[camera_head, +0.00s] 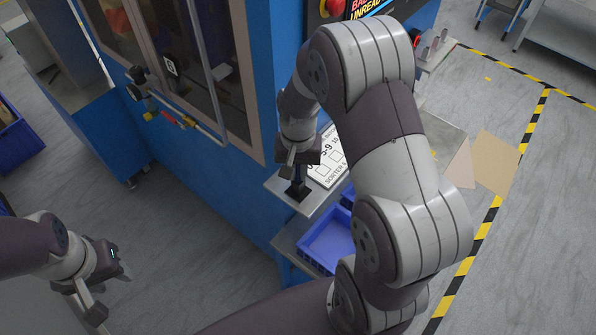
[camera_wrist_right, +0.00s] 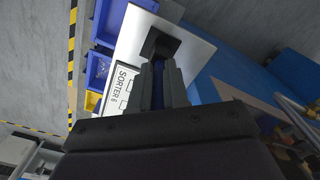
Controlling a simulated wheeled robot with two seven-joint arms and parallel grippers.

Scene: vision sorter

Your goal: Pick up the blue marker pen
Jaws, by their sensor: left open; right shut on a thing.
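The blue marker pen (camera_wrist_right: 158,78) shows as a narrow dark blue strip between the fingers of my right gripper (camera_wrist_right: 161,86) in the right wrist view. The gripper is shut on it. One end of the pen is at a black holder (camera_wrist_right: 161,42) on the light shelf; I cannot tell whether it is still seated in it. In the head view my right gripper (camera_head: 297,168) points down just above the black holder (camera_head: 298,191), and the pen is mostly hidden. My left gripper (camera_head: 95,305) is open and empty at the lower left, far from the pen.
A printed sorter sheet (camera_head: 328,160) lies on the shelf (camera_head: 310,205) beside the holder. A blue bin (camera_head: 326,243) stands lower, in front of the shelf. The blue machine cabinet (camera_head: 205,170) rises behind and left of my right gripper.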

